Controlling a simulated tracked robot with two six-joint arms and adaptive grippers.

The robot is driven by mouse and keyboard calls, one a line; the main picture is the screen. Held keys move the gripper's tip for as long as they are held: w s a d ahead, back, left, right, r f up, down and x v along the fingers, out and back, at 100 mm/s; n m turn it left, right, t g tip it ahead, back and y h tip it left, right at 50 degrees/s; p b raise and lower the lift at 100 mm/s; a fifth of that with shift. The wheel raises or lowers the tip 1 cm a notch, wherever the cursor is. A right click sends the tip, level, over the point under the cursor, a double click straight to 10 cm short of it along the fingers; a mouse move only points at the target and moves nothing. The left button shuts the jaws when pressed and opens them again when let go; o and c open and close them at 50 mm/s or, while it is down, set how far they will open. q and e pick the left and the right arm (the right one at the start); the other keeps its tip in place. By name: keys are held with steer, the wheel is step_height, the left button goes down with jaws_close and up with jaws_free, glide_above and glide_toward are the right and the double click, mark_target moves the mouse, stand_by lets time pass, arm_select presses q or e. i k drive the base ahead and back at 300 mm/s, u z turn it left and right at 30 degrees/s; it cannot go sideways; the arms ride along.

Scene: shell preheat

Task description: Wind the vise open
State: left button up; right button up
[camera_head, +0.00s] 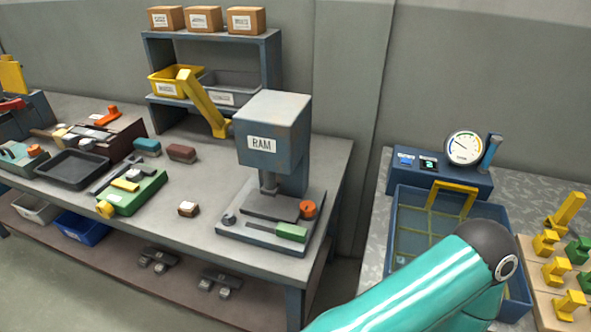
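A green block-like fixture (146,193) with a yellow knob (105,209) at its front end lies on the workbench, left of the press. A yellow piece and a pale piece sit on top of it. It may be the vise, but I cannot tell for sure, nor how far any jaws are apart. A grey-blue device with a green part (20,157) stands at the far left and is partly cut off. A teal arm of mine crosses the lower right; its gripper does not show. Neither gripper is in view.
The press marked RAM (272,130) stands at the workbench's (205,225) right end. A dark tray (72,168) and small blocks lie to the left. A shelf (214,42) stands behind. A blue basin (400,225) with a gauge (464,148) is on the right table, partly behind my arm.

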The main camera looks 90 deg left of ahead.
mark_target(105, 209)
steer(key=u, duration=0.2)
steer(key=i, duration=0.25)
steer(key=u, duration=2.6)
steer(key=i, duration=0.3)
steer(key=u, duration=1.75)
steer(key=k, duration=0.55)
steer(key=u, duration=0.55)
steer(key=i, duration=1.6)
steer(key=z, duration=0.5)
